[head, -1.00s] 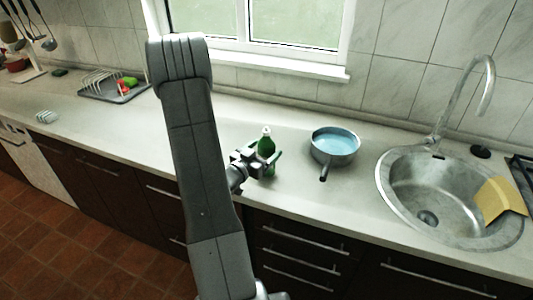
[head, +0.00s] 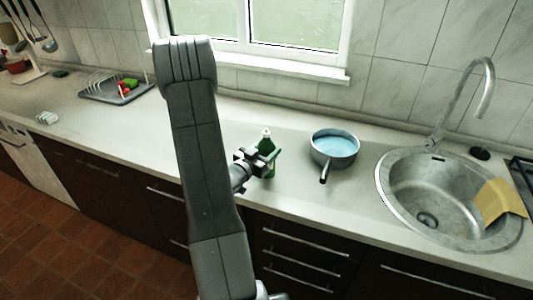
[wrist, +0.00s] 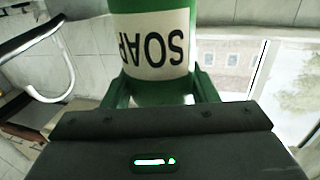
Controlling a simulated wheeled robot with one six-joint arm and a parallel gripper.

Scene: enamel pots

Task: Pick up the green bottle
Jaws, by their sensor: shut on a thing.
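The green bottle (head: 266,143) has a white cap and stands upright on the counter, or very close above it; I cannot tell which. In the wrist view the bottle (wrist: 150,91) fills the top middle, with a white label reading SOAP upside down. My gripper (head: 265,160) is shut on the bottle from its left side. In the wrist view my gripper's fingers (wrist: 160,88) lie on both sides of the bottle. The gripper hides part of the bottle's body in the head view.
A pan (head: 334,147) with a blue inside stands right of the bottle. The sink (head: 392,203) with a yellow cloth (head: 497,202) is farther right. A dish rack (head: 112,93) is at the left back. The window wall is behind. Bare counter (head: 130,135) lies to the left.

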